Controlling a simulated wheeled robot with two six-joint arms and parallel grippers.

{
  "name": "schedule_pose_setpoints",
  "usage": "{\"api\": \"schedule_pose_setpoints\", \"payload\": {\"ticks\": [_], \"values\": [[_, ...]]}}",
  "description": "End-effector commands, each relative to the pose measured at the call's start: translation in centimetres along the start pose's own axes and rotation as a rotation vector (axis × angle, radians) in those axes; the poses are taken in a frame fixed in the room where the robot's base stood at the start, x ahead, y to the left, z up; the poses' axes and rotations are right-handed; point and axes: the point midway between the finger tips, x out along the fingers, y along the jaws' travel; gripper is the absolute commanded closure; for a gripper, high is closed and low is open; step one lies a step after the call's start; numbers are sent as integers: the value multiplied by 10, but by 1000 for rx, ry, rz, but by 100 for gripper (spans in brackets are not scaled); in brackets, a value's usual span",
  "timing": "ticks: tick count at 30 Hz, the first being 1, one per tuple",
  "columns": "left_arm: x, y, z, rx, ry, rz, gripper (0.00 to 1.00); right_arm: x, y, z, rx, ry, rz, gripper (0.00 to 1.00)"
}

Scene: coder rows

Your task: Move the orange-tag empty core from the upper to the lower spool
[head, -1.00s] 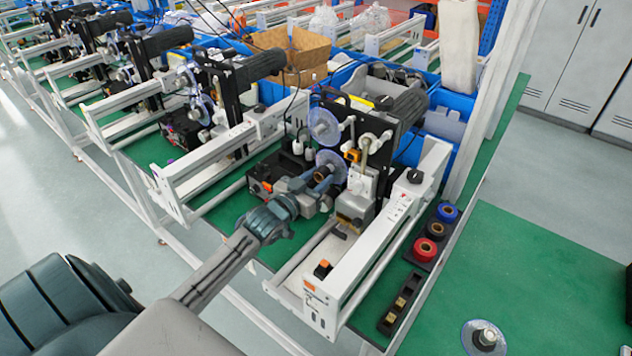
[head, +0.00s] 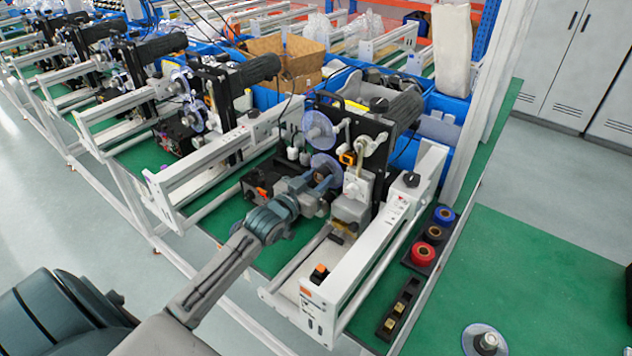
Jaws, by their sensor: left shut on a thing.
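The coder with the orange tag (head: 306,291) on its white frame stands in the middle of the head view. Its upper spool (head: 316,127) is a clear bluish disc, with no core seen on it. Its lower spool (head: 323,161) is a similar disc just below. My left gripper (head: 321,186) comes in from the lower left and is shut on the empty core (head: 322,179), a small brownish ring mostly hidden by the fingers. The core is in front of the lower spool's disc, at its hub. I cannot tell whether it is seated on the hub. My right gripper is not in view.
White rails (head: 362,264) flank the coder. A rack of blue, dark and red rolls (head: 422,254) lies at its right, with a dark tray (head: 399,309) nearer. A clear spool (head: 484,338) lies on the green table (head: 530,270). More coders stand at the left.

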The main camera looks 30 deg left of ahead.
Motion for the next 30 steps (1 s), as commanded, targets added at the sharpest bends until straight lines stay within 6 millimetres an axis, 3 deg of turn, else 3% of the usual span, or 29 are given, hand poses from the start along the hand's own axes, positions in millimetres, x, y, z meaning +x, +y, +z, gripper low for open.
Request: {"api": "schedule_pose_setpoints", "payload": {"ticks": [8,9,13,23,30], "values": [[2,0,0,0,0,0,84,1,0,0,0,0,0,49],[2,0,0,0,0,0,62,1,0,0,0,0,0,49],[2,0,0,0,0,0,39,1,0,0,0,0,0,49],[0,0,0,1,-1,0,39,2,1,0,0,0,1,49],[-29,0,2,5,-3,2,39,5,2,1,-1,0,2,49]]}}
